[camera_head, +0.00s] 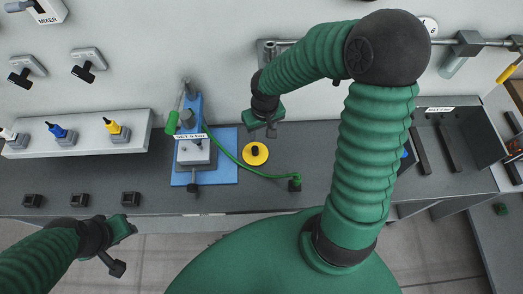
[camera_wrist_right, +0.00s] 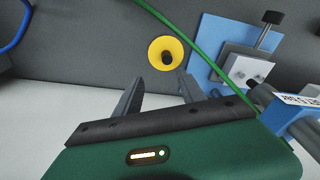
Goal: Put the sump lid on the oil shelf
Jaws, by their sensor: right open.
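The lid appears to be a yellow disc with a black knob (camera_head: 255,153), lying flat on the dark worktop right of the blue pump stand; it also shows in the right wrist view (camera_wrist_right: 158,56). My right gripper (camera_head: 262,130) is above the worktop near the wall, just behind the disc in the head view. In the wrist view its two fingers (camera_wrist_right: 160,92) are apart with nothing between them, and the disc lies beyond them. My left gripper (camera_head: 122,248) is over the front edge at lower left; its jaw state is unclear. I cannot tell which surface is the oil shelf.
The blue stand (camera_head: 228,170) with a grey block stands left of the disc. A green hose (camera_head: 235,157) curves around the disc. A pale shelf (camera_head: 90,128) at left carries white, blue and yellow fittings. A labelled dark tray (camera_head: 470,135) is at right.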

